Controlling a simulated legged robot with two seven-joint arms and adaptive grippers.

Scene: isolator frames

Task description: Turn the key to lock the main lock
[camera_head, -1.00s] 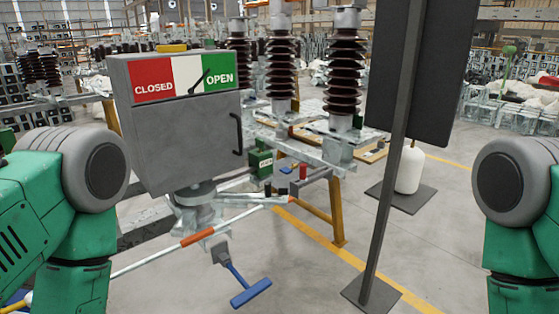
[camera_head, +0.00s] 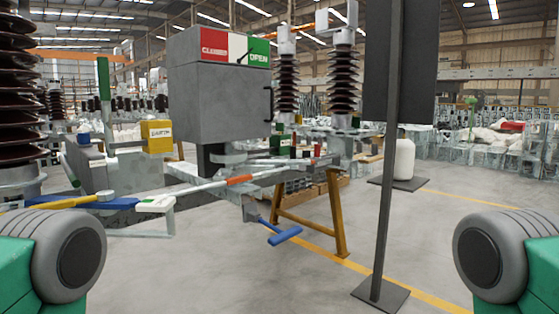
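A grey cabinet (camera_head: 220,106) carries a red CLOSED, white and green OPEN panel (camera_head: 234,48); its black pointer is near the OPEN side. Below it at the right is a small green block (camera_head: 282,146) with a pale label too small to read. A small red piece (camera_head: 317,150) stands to the right of the green block. A yellow block (camera_head: 156,136), apparently labelled EARTH, is left of the cabinet. I cannot make out a key or tell which block is the main lock. Only my upper arms show at the lower corners; both grippers are out of view.
A blue T-handle (camera_head: 283,235) hangs low in front of the frame. A dark panel on a post (camera_head: 386,190) stands at the right on a floor plate. An orange-banded rod (camera_head: 239,181) crosses below the cabinet. The floor in front is clear.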

